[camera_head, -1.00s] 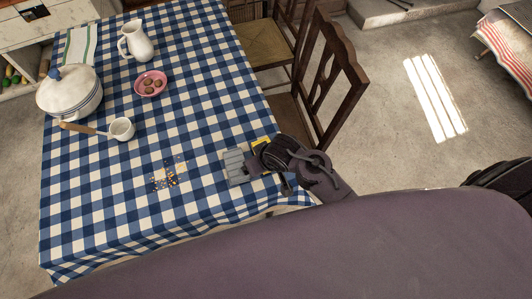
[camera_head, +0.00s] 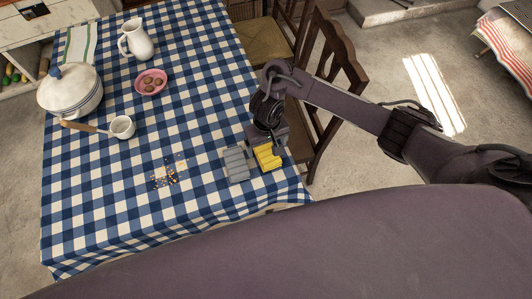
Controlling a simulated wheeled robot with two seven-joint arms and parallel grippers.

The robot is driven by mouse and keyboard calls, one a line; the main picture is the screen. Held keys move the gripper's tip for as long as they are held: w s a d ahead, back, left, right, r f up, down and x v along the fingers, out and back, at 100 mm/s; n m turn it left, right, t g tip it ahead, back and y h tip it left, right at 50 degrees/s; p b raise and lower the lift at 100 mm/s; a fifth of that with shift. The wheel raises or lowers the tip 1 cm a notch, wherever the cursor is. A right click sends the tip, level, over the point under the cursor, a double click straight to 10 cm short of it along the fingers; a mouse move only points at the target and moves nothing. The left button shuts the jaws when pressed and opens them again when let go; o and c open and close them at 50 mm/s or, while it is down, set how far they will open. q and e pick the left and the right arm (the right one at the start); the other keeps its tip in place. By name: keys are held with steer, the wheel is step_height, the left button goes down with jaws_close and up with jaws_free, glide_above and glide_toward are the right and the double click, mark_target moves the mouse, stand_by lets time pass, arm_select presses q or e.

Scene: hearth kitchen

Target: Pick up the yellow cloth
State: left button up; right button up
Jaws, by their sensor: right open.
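The yellow cloth (camera_head: 268,157) lies folded on the blue-and-white checked tablecloth near the table's right edge. A grey folded cloth (camera_head: 236,165) lies just left of it. My right gripper (camera_head: 270,146) is over the far edge of the yellow cloth and points down. Its jaws are open, and its fingers are small and partly hidden by its own body. I cannot tell whether they touch the cloth. My left gripper is not in view.
Crumbs (camera_head: 166,178) are scattered left of the cloths. A white pot (camera_head: 72,92), a small white saucepan (camera_head: 122,127), a pink bowl (camera_head: 150,84) and a white jug (camera_head: 137,42) stand farther off. A wooden chair (camera_head: 338,50) stands close to the table's right side.

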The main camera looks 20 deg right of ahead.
mark_target(268, 155)
steer(key=shift+f, duration=0.75)
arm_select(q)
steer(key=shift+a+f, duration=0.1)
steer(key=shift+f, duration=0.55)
arm_select(e)
steer(key=shift+d+f, duration=0.15)
steer(key=shift+f, duration=2.25)
steer(key=c, duration=1.1)
steer(key=shift+o, duration=0.2)
steer(key=shift+r, duration=0.1)
step_height(268, 155, up, 5)
steer(key=shift+w+f+p, duration=0.15)
steer(key=shift+p, duration=0.15)
arm_select(q)
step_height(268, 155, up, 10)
steer(key=p, duration=0.9)
arm_select(e)
step_height(268, 155, up, 15)
